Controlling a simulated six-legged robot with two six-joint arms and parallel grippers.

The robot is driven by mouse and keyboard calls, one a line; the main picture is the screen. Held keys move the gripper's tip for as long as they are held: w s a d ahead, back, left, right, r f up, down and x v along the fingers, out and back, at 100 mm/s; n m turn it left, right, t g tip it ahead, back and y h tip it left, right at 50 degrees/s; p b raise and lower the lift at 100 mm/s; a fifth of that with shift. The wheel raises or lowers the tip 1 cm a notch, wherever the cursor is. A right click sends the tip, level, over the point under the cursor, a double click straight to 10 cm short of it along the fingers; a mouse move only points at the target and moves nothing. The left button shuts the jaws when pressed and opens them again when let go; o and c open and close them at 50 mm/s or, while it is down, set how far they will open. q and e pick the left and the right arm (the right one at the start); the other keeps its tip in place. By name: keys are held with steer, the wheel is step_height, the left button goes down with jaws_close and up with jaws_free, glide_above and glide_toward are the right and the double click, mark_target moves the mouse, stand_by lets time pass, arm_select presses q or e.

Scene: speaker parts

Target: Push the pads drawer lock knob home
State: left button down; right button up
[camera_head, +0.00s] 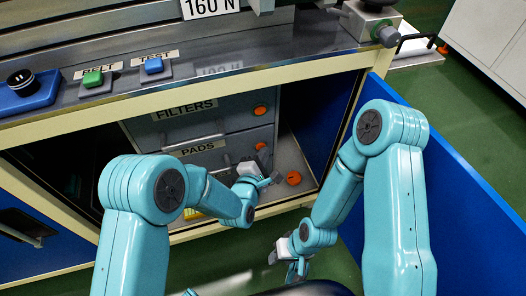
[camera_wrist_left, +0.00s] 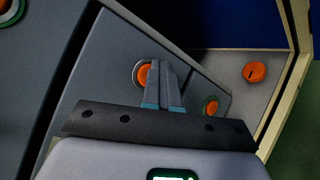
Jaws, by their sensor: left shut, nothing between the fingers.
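The pads drawer (camera_head: 200,146), labelled PADS, sits below the FILTERS drawer in the open cabinet. Its orange lock knob (camera_head: 261,146) is at the right of its front. In the left wrist view an orange knob (camera_wrist_left: 142,75) in a pale ring, which looks like the same one, is partly hidden by my fingers. My left gripper (camera_head: 266,179) is in front of the drawers; its fingers (camera_wrist_left: 162,66) are together and empty, overlapping that knob. I cannot tell whether they touch it. My right gripper (camera_head: 297,270) hangs low outside the cabinet, its jaw state unclear.
The FILTERS drawer (camera_head: 185,120) has its own orange knob (camera_head: 260,110). Another orange knob (camera_wrist_left: 210,105) is nearby in the wrist view. An orange round piece (camera_head: 294,178) rests on the cabinet floor. The blue door (camera_head: 455,190) stands open at the right; the worktop edge (camera_head: 110,122) is above.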

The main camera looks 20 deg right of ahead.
arm_select(q)
steer(key=shift+s, duration=1.6)
